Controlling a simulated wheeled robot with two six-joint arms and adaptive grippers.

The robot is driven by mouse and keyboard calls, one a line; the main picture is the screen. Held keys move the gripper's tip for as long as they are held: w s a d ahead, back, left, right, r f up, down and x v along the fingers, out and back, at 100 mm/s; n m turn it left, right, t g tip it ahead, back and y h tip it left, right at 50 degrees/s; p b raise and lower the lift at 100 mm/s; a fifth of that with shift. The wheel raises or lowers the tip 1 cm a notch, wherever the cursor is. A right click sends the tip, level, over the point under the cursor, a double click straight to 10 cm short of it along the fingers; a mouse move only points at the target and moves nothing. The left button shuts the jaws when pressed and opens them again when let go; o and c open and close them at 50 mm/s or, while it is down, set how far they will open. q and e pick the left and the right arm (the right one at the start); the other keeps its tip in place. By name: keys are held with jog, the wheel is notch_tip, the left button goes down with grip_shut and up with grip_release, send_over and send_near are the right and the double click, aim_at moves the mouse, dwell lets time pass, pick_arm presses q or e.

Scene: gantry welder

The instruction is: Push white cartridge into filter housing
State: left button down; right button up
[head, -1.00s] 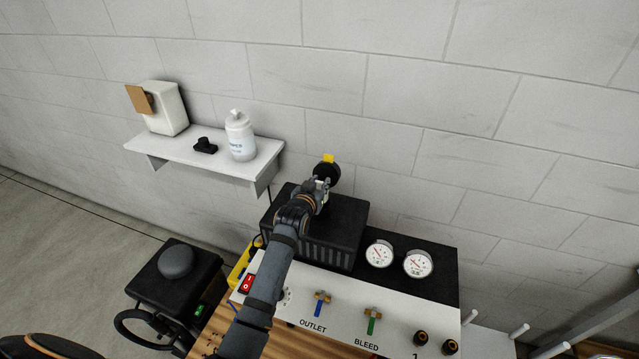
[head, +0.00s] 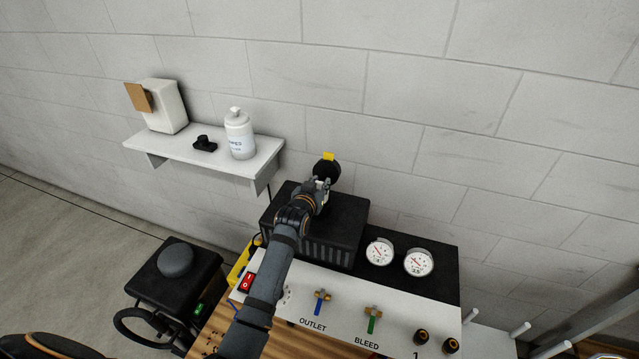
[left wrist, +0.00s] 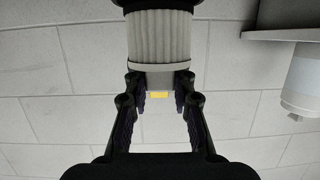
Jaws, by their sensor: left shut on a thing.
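My left gripper (head: 322,183) is above the black box on the bench unit, shut on the white cartridge. In the left wrist view the white, pleated cartridge (left wrist: 160,38) stands at the top middle, its grey end (left wrist: 157,72) between the two fingertips. A black part (left wrist: 155,3), perhaps the filter housing, meets its other end at the frame edge. I cannot tell how far the cartridge is inside. In the head view a round black part (head: 329,168) with a yellow tab shows just beyond the gripper. My right gripper is not in view.
A black ribbed box (head: 345,215) stands under the gripper, beside two gauges (head: 380,253) and a white valve panel (head: 345,322). A wall shelf (head: 185,157) at the left holds a white bottle (head: 240,135) and a white box (head: 166,108). The block wall is close behind.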

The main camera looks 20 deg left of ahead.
pick_arm(q)
jog(key=shift+f+b, duration=0.6)
jog(key=shift+f, duration=0.5)
jog(key=shift+f+b, duration=0.7)
jog(key=shift+f, duration=0.55)
jog(key=c, duration=1)
grip_release()
jog(key=shift+c, duration=0.2)
jog(key=v, duration=1.2)
